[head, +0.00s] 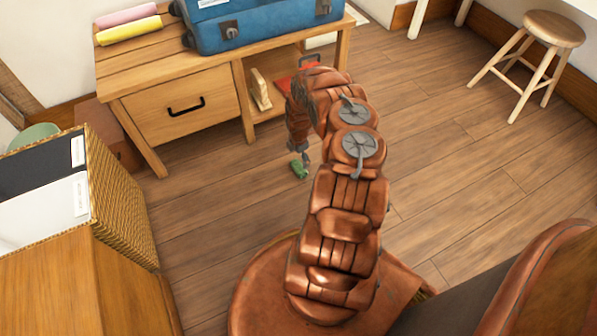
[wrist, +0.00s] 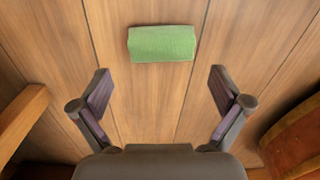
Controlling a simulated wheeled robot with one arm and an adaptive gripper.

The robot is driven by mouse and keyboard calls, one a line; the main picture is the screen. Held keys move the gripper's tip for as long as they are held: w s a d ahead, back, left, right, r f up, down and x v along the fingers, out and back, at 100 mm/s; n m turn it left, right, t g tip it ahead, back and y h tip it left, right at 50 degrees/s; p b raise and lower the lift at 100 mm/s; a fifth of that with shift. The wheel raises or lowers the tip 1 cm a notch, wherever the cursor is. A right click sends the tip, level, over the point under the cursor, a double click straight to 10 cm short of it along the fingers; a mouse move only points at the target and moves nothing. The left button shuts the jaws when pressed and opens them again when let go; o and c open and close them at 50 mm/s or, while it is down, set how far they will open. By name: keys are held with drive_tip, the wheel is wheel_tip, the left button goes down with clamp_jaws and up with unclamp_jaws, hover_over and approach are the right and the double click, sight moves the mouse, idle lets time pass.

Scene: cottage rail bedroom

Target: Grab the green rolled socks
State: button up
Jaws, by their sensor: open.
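The green rolled socks (wrist: 162,43) lie on the wooden floor as a small cylinder, ahead of my fingers in the wrist view. In the head view the green socks (head: 299,170) show just below the end of my arm. My gripper (wrist: 160,82) is open and empty, its two fingers spread wide to either side. The socks sit beyond the fingertips, roughly centred between them. My gripper (head: 302,160) is small and partly hidden by my arm in the head view.
A wooden desk (head: 165,75) with a drawer stands behind, bearing a blue case (head: 258,22) and pink (head: 125,15) and yellow (head: 128,29) rolls. A wicker box (head: 128,215) is at left. A stool (head: 553,28) stands far right. Floor at right is clear.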

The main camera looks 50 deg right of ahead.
sight(299, 165)
drive_tip(key=shift+f+b, duration=0.6)
drive_tip(key=shift+f, duration=0.85)
wheel_tip(299, 165, down, 5)
drive_tip(key=b, duration=0.2)
drive_tip(key=shift+s+b, duration=0.15)
drive_tip(key=shift+b, duration=0.25)
drive_tip(key=shift+r, duration=0.1)
drive_tip(key=c, duration=0.8)
drive_tip(key=shift+c, duration=0.3)
